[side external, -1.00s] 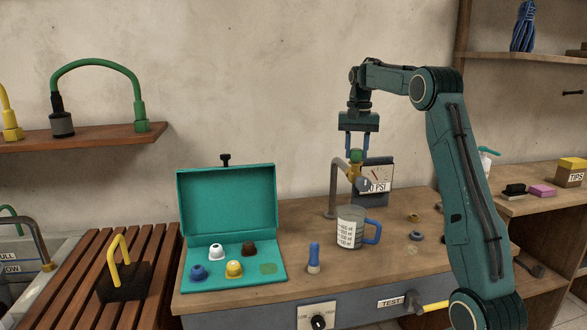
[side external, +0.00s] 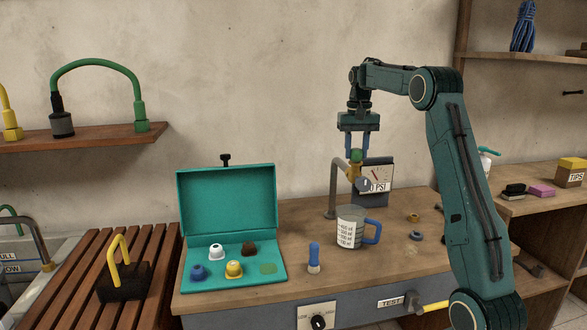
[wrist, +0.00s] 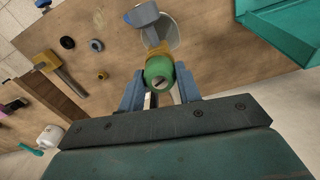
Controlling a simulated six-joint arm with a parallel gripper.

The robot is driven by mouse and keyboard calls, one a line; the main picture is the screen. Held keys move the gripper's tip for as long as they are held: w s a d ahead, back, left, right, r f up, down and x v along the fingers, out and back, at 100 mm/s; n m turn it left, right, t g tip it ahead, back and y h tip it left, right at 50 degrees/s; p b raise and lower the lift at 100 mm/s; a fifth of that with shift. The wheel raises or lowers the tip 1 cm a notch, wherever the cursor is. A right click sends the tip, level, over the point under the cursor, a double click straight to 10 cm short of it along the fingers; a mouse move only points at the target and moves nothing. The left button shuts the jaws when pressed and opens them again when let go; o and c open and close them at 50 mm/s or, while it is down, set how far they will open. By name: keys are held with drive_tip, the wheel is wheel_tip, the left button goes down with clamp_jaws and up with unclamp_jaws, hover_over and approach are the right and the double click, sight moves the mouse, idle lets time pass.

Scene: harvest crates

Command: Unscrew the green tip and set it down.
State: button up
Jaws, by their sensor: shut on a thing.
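The green tip (side external: 356,156) sits at the top of the brass fitting (side external: 353,172) on the grey bent pipe (side external: 336,190). My gripper (side external: 356,154) points down from above, with its blue fingers on either side of the tip. In the wrist view the green tip (wrist: 159,72) lies between the two fingers (wrist: 160,85), and the brass fitting shows just beyond it. My gripper is shut on the tip. The tip still appears to be against the fitting; whether its thread is engaged cannot be seen.
An open teal case (side external: 185,275) holds white, brown, blue and yellow tips, with a green round spot at its right. A measuring mug (side external: 350,228) stands below the fitting, a blue-topped tube (side external: 314,257) in front. A gauge (side external: 377,180) stands behind. Small rings (side external: 416,236) lie right.

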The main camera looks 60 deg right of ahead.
drive_tip(key=shift+n, duration=0.8)
drive_tip(key=o, duration=0.6)
drive_tip(key=shift+c, duration=0.2)
drive_tip(key=shift+m, duration=0.9)
drive_tip(key=shift+m, duration=0.8)
